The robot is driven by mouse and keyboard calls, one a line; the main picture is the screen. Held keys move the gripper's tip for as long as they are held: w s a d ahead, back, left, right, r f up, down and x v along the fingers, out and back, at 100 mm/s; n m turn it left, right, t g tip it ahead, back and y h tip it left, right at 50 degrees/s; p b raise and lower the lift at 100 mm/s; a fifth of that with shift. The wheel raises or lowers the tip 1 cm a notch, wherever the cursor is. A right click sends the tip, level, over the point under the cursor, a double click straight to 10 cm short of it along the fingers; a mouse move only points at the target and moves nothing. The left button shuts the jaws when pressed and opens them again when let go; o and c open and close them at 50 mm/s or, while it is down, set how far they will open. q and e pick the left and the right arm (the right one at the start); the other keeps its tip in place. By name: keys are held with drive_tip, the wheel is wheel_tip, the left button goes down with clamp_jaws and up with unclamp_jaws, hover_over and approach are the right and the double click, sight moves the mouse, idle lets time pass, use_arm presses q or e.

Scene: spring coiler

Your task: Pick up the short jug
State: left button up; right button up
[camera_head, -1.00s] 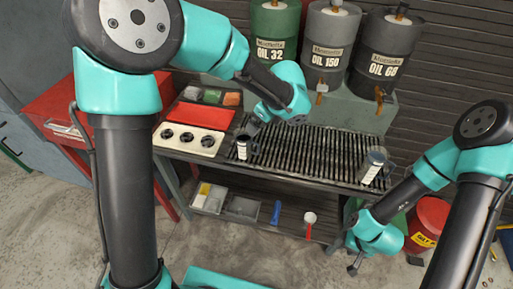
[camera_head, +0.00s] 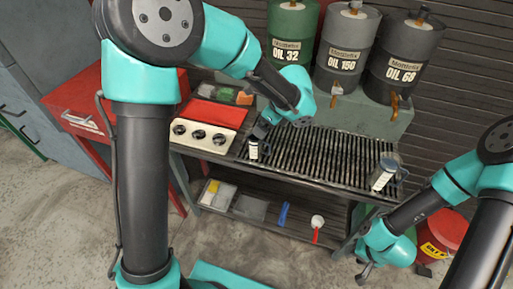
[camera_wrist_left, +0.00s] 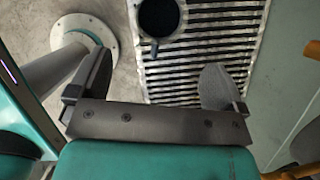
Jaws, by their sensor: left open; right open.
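The short jug (camera_head: 253,151), small with a pale label, stands on the slatted grate at its left end. A taller jug (camera_head: 382,174) with a pale label stands at the grate's right end. My left gripper (camera_head: 262,130) is just above and behind the short jug, partly hiding it. In the left wrist view my left gripper (camera_wrist_left: 157,80) is open and empty. A dark round jug mouth (camera_wrist_left: 158,16) shows beyond the fingers, apart from them, its top cut by the frame edge. My right gripper (camera_head: 366,271) is open and empty, low in front of the bench.
Three oil drums (camera_head: 343,52) with taps stand behind the grate (camera_head: 320,158). A panel with three dark knobs (camera_head: 205,136) lies left of it. The lower shelf (camera_head: 265,192) holds trays and small tools. A red bucket (camera_head: 442,236) stands at right. The grate's middle is clear.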

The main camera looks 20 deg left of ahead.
use_arm(q)
hover_over(259, 146)
drive_tip(key=w, duration=0.2)
drive_tip(key=f, duration=0.5)
drive_tip(key=shift+s+d+f, duration=0.15)
drive_tip(key=shift+d+f, duration=0.05)
drive_tip(key=shift+f, duration=0.15)
drive_tip(key=shift+x, duration=2.6)
drive_tip(key=shift+a, duration=0.1)
drive_tip(key=shift+r, duration=0.1)
drive_tip(key=c, duration=1)
